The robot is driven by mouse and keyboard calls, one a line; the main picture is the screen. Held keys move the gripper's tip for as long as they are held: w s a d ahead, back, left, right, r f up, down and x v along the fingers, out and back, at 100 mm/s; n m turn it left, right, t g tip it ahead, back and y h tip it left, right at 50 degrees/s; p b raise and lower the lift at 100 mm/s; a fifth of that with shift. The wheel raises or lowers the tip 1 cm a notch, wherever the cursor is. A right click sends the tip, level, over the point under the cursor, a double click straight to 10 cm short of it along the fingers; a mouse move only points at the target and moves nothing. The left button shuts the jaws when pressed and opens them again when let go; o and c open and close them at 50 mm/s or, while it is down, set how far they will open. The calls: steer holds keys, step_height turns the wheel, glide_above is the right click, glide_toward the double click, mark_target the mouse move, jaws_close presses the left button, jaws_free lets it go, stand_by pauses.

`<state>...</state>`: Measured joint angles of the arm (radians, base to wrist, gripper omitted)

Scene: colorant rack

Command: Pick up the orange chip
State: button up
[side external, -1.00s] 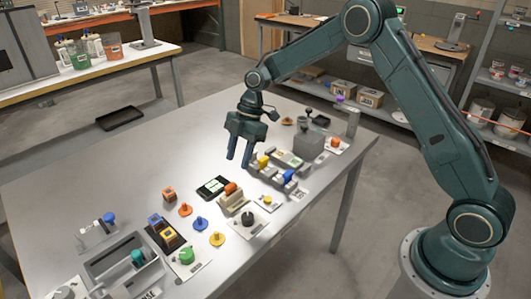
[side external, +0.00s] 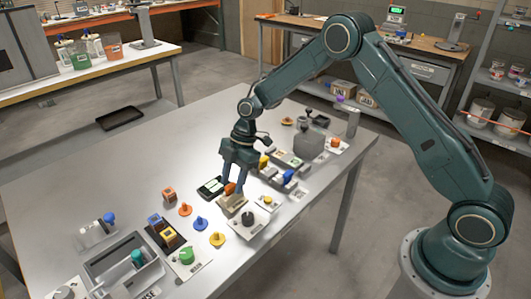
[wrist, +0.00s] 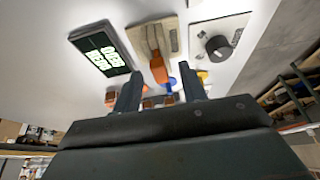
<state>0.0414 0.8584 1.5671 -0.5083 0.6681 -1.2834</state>
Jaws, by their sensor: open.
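The orange chip (side external: 185,210), a small disc with a raised knob, lies flat on the grey table, left of and nearer the camera than my gripper (side external: 234,190). My gripper points down, open and apart from the chip. It is low over the beige block with an orange lever (side external: 229,188). In the wrist view, this lever (wrist: 158,71) shows just beyond the gap between my fingertips (wrist: 160,86). I cannot clearly pick out the orange chip in the wrist view.
A blue chip (side external: 201,224) and a yellow chip (side external: 217,239) lie near the orange one. An orange cube (side external: 169,194) sits behind it. A black display (side external: 211,187) and a dial plate (side external: 248,219) flank the beige block.

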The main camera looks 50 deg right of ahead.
steer(key=shift+a+f, duration=0.2)
steer(key=shift+f, duration=0.25)
steer(key=shift+c, duration=0.4)
jaws_close()
